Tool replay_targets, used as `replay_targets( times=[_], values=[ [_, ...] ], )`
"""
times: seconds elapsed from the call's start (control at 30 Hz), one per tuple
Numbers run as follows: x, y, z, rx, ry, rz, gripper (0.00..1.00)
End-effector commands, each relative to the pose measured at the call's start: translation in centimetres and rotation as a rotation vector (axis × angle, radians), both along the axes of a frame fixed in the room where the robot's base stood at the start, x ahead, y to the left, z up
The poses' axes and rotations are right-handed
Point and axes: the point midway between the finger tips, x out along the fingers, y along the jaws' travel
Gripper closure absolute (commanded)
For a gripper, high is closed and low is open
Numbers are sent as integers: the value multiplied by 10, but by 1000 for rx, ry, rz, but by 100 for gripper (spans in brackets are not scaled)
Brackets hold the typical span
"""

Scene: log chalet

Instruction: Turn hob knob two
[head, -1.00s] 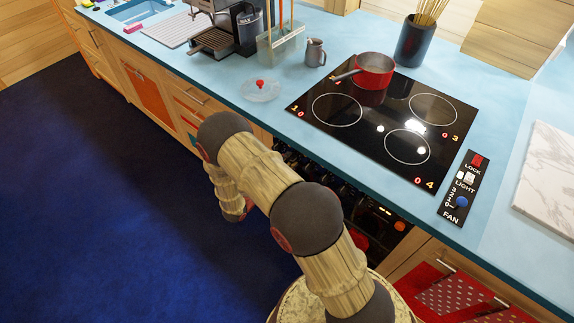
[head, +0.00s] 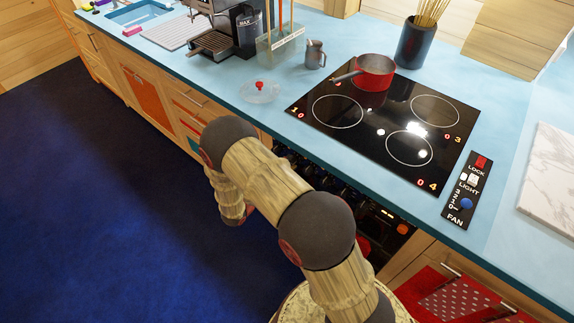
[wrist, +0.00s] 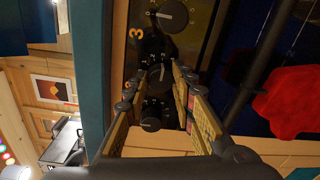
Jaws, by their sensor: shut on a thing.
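My gripper (wrist: 166,68) is shut on a dark round hob knob (wrist: 156,75) on the front panel, with one finger on each side of it. I take this as hob knob two, though its number is not readable. In the wrist view another knob (wrist: 173,15) sits above it, near an orange figure 3, and one more knob (wrist: 151,117) shows below, between the fingers.
A red cloth (wrist: 285,100) hangs close to the right of my gripper in the wrist view. The blue worktop (head: 240,110) overhangs the panel. A fan and light switch panel (head: 467,190) lies right of the hob. The blue floor (head: 90,220) at left is clear.

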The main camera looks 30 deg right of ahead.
Motion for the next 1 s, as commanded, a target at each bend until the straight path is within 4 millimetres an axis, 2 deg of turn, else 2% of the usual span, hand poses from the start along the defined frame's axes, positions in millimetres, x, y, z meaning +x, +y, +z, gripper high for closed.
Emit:
replay_targets(
  times=[0.07,0.1,0.4,0.77,0.87,1.0],
  values=[
    [-1,0,-1,0,2,0,100],
    [-1,0,-1,0,2,0,74],
    [0,0,-1,0,2,0,57],
    [-1,3,0,0,1,1,56],
    [-3,11,0,-1,2,3,56],
    [-11,35,1,0,2,5,56]
  ],
)
